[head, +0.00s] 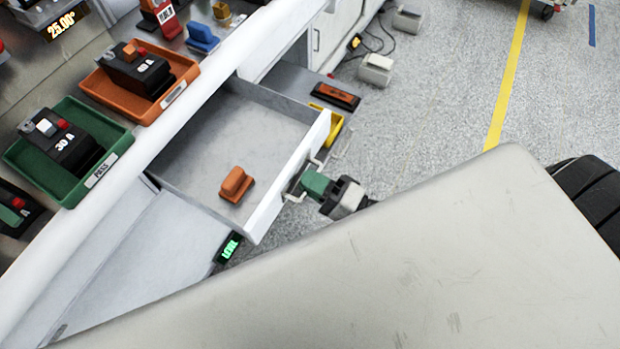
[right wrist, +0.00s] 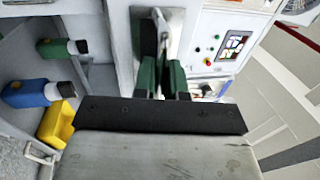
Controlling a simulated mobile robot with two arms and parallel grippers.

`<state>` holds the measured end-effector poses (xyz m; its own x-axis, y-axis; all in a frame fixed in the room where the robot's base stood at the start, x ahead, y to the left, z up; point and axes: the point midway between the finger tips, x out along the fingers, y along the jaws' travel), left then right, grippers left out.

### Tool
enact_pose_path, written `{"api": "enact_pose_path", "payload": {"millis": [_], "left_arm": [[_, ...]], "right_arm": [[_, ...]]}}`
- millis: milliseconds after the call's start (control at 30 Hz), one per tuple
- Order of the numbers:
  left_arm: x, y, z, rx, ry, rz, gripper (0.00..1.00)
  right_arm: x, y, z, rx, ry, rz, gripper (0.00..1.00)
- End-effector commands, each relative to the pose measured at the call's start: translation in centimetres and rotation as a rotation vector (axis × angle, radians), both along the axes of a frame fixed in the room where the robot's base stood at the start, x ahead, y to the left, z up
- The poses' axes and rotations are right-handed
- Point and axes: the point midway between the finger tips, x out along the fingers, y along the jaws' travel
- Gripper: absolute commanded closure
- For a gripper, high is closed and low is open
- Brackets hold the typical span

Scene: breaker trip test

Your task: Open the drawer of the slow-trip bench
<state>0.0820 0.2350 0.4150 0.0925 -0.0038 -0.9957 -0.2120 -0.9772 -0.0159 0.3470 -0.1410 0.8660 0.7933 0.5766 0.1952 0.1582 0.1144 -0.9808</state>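The drawer (head: 206,150) of the white bench is pulled well out, and its inside is in plain sight. An orange block-like piece (head: 236,184) lies in it near the front. My right gripper (head: 313,184) is at the drawer's front panel (head: 290,178), by its metal handle (head: 318,160). In the right wrist view, the green-padded fingers of the right gripper (right wrist: 162,78) are close together around the metal handle (right wrist: 161,35). My left gripper is in neither view.
On the bench top are an orange tray (head: 104,88) and a green tray (head: 110,165), each holding a breaker. A yellow bin (head: 331,125) stands beyond the drawer. Open grey floor (head: 430,95) lies to the right, with a yellow line (head: 508,75).

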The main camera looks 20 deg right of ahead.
Motion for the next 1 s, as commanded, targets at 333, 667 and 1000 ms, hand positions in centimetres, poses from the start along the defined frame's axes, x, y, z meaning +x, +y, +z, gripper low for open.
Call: {"api": "enact_pose_path", "payload": {"millis": [333,667,1000], "left_arm": [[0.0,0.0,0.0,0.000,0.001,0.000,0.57],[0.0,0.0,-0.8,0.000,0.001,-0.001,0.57],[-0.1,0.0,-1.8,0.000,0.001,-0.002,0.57]], "right_arm": [[0.0,0.0,0.0,-0.001,0.001,0.000,0.65],[-2.6,-1.8,-1.0,-0.004,0.006,0.002,0.65],[-7.5,-5.5,-2.1,-0.003,0.004,0.001,0.65]]}}
